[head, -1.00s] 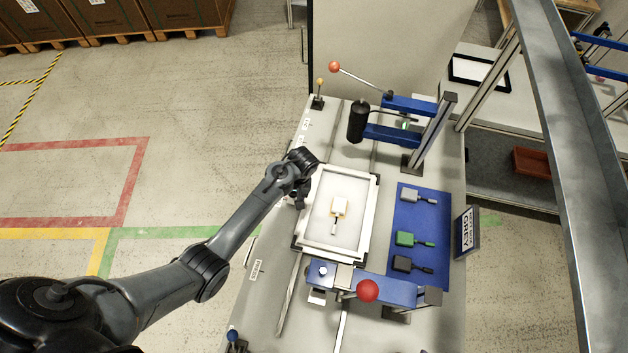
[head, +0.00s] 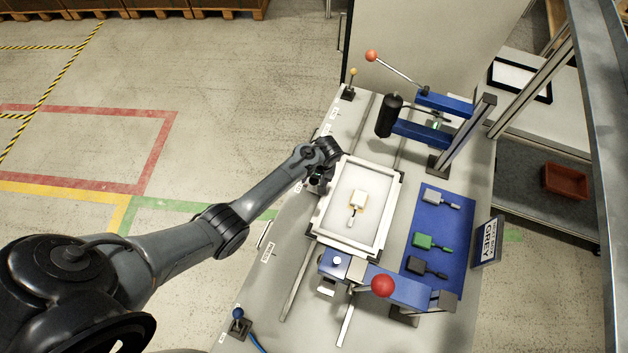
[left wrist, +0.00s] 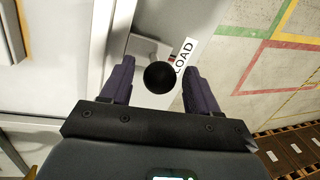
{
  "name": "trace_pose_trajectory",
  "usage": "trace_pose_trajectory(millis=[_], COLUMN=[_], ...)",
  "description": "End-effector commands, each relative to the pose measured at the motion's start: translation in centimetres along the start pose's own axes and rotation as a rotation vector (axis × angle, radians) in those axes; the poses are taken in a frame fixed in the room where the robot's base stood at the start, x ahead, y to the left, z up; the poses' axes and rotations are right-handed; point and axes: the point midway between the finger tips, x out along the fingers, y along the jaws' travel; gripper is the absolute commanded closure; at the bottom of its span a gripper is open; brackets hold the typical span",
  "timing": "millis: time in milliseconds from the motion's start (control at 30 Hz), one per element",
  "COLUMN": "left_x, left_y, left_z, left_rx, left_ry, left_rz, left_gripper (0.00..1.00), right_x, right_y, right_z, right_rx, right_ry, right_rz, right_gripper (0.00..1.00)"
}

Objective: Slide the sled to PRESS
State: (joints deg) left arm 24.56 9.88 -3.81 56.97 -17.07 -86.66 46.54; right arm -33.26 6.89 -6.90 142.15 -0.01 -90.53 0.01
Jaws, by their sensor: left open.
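The sled (head: 327,218) is a white frame with a pale flat bed, sitting on rails in the middle of the bench. A tan block with a light paddle-shaped piece (head: 357,200) is on its bed. My left gripper (head: 319,183) is at the sled's left side. In the left wrist view the open fingers (left wrist: 158,68) stand on either side of a round black knob (left wrist: 159,79), with a visible gap on each side. The knob sits in front of a pale bracket (left wrist: 147,49). A LOAD label (left wrist: 183,56) lies beside it. My right gripper is not in view.
A blue press arm with a black cylinder (head: 389,116) stands behind the sled. A blue unit with a red ball (head: 382,286) is at its front. A blue mat (head: 433,205) with several paddles and a sign (head: 488,242) are to the right. Rails (head: 298,290) run forward.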

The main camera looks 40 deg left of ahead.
Motion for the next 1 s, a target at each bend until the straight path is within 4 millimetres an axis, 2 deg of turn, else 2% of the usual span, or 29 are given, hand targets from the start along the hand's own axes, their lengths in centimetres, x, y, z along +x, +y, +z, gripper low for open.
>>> trace_pose_trajectory(millis=[133, 467, 867, 1000], left_x=[0.84, 1.02, 1.00, 1.00], left_y=[-0.01, -0.03, -0.04, -0.04], left_z=[-0.02, -0.02, -0.02, -0.02], left_rx=[0.000, 0.000, -0.001, -0.001], left_ry=[0.001, 0.001, 0.001, 0.001], left_rz=[0.000, 0.000, 0.000, 0.000], left_gripper=[0.40, 0.40, 1.00, 1.00], right_x=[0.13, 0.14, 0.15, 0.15], right_y=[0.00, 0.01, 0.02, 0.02], right_z=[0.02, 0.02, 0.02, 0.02], right_rx=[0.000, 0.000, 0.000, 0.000], right_ry=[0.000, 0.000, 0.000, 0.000], right_rz=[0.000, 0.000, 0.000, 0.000], right_gripper=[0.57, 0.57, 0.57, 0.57])
